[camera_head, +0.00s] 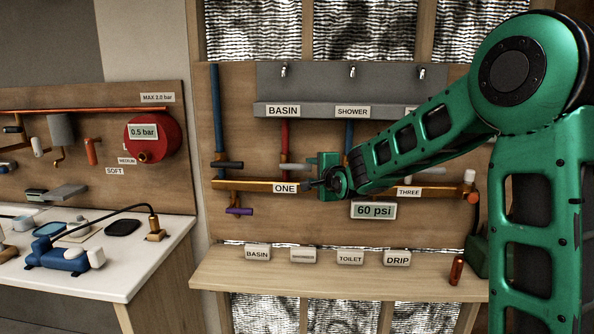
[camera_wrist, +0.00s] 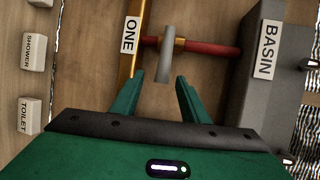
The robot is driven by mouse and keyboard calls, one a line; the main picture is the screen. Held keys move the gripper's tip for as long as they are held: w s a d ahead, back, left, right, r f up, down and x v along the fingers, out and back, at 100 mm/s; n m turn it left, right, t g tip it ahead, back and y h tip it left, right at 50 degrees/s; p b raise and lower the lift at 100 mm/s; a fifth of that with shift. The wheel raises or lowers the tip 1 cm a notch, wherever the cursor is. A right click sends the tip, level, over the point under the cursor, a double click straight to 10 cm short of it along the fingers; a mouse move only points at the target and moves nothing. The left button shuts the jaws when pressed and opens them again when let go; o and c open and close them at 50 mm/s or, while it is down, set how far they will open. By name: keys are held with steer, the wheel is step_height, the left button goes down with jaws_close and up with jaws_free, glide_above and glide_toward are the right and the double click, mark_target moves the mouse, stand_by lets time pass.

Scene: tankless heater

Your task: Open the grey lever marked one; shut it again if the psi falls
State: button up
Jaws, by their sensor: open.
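The grey lever (camera_head: 294,167) sits on the red vertical pipe above the label ONE (camera_head: 285,188) in the head view. In the wrist view the grey lever (camera_wrist: 166,56) crosses the red pipe, near the label ONE (camera_wrist: 130,35). My gripper (camera_wrist: 160,88) is open and empty, its two green fingers spread on either side of the lever's line. The pressure display (camera_head: 374,210) reads 60 psi.
A dark lever (camera_head: 229,164) on a blue pipe and a purple lever (camera_head: 239,211) are left of ONE. A wooden shelf (camera_head: 330,282) with several name blocks runs below. At left is a red tank (camera_head: 160,150) marked 0.5 bar. My arm covers the right side.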

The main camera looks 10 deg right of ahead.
mark_target(300, 166)
steer(key=shift+w+a+r, duration=0.1)
steer(key=shift+w+a, duration=0.15)
steer(key=shift+w, duration=0.45)
steer(key=x, duration=0.9)
steer(key=shift+w, duration=0.35)
jaws_close()
steer(key=shift+a, duration=0.1)
